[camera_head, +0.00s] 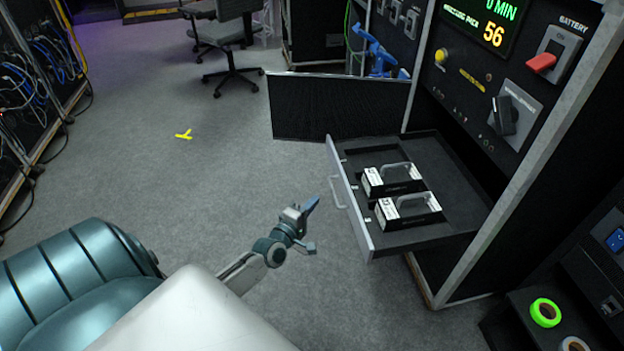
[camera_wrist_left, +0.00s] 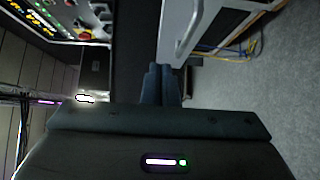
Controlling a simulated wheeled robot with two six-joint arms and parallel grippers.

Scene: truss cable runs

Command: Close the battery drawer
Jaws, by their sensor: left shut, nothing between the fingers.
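The battery drawer (camera_head: 348,205) is pulled out of the black cabinet at the right in the head view. Its light grey front panel has a handle (camera_head: 336,191), and two white-and-black batteries with grey handles (camera_head: 393,180) (camera_head: 408,210) lie inside. My left gripper (camera_head: 311,207) is just left of the drawer front, apart from it, with its blue fingers shut and empty. In the left wrist view the shut fingers (camera_wrist_left: 162,86) point toward a pale panel with a handle (camera_wrist_left: 186,40), likely the drawer front. My right gripper is in neither view.
The cabinet carries a display (camera_head: 486,22), a red battery switch (camera_head: 541,62) and a black rotary knob (camera_head: 508,116). A dark panel (camera_head: 338,105) stands behind the drawer. A green tape roll (camera_head: 545,312) lies at lower right. Grey carpet (camera_head: 200,185) left of the drawer is mostly clear.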

